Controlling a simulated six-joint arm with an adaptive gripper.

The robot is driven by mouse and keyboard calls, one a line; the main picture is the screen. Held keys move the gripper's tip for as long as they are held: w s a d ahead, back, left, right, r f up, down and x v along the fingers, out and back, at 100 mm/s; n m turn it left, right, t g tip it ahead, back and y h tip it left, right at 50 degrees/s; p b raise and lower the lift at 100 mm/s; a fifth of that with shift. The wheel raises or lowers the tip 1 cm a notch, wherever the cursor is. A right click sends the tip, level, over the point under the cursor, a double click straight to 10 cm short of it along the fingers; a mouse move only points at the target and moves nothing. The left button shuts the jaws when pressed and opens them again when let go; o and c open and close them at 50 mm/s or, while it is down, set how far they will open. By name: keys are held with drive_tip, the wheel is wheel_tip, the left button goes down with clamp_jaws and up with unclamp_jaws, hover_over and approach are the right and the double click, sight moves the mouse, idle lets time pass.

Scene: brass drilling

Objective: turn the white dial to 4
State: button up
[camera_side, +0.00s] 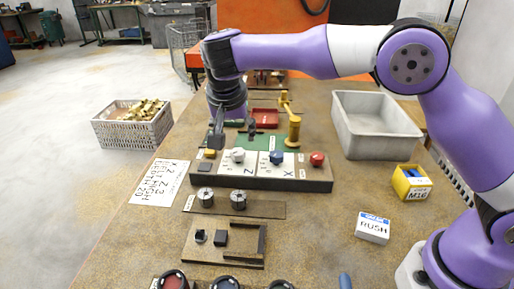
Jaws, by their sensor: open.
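The white dial (238,155) sits on a white plate marked Z, on the dark control panel (320,179). The numbers around it are too small to read, so I cannot tell its setting. My gripper (216,140) is open and points down, just left of and behind the white dial. It appears apart from the dial, and I see nothing held in it. The fingers are small and dark in this view.
A blue dial (277,157) on a plate marked X and a red knob (317,159) stand to the right. A yellow handle (293,128) rises behind. A grey bin (374,127), yellow box (411,182) and RUSH box (373,228) are on the right.

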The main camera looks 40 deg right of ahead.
drive_tip(key=s+d+r+n+t+y, duration=0.1)
drive_tip(key=s+d+r+n, duration=0.3)
drive_tip(key=s+d+r, duration=0.6)
drive_tip(key=s+f+n+y, duration=0.1)
drive_tip(key=s+f+n, duration=0.1)
drive_tip(key=s, duration=0.4)
drive_tip(key=s+f+n+t+y, duration=0.1)
drive_tip(key=s+f+n, duration=0.1)
drive_tip(key=s, duration=0.5)
drive_tip(key=shift+f+n, duration=0.35)
drive_tip(key=shift+n, duration=0.15)
drive_tip(key=shift+a, duration=0.1)
